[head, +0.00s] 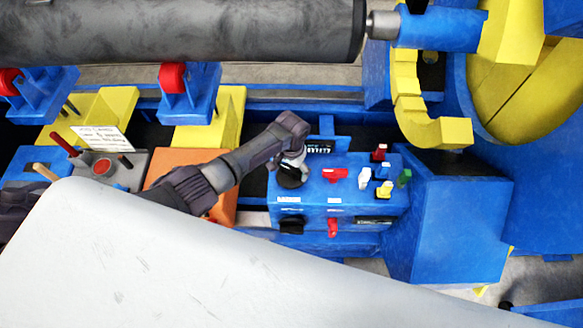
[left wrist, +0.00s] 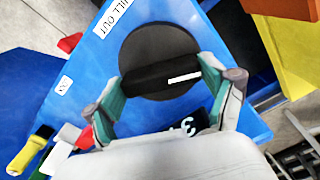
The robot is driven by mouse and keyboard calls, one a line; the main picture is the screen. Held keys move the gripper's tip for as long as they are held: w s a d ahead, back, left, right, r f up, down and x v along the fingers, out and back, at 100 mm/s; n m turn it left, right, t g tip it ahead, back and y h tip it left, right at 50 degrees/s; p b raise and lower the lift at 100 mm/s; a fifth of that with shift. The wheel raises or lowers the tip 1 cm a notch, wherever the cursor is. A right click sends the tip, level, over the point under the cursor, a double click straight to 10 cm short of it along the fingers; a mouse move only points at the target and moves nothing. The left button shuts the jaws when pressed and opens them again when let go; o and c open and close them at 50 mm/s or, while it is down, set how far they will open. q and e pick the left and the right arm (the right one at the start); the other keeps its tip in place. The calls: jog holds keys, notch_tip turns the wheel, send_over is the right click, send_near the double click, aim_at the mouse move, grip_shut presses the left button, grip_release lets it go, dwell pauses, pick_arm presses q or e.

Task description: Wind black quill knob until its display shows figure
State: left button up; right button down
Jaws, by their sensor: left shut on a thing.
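The black quill knob (head: 291,178) sits at the left end of the top of the blue control box (head: 318,208). In the left wrist view the knob (left wrist: 157,50) is a dark round disc with a raised black bar that has a white stripe. My left gripper (head: 292,163) reaches it from above. In the left wrist view its two green-padded fingers (left wrist: 163,82) are closed on the ends of the bar. A dark display (left wrist: 190,124) with light figures is partly hidden behind the gripper; one figure looks like a 3. My right gripper does not show.
Red (head: 335,175), white, yellow and green (head: 404,177) controls stand on the box to the right of the knob. A thick dark roller (head: 180,30) spans the top. A grey panel with a red button (head: 102,167) stands at left.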

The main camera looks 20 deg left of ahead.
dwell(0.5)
pick_arm(q)
jog(key=o, duration=1)
jog(key=shift+r, duration=0.1)
notch_tip(320, 180, up, 12)
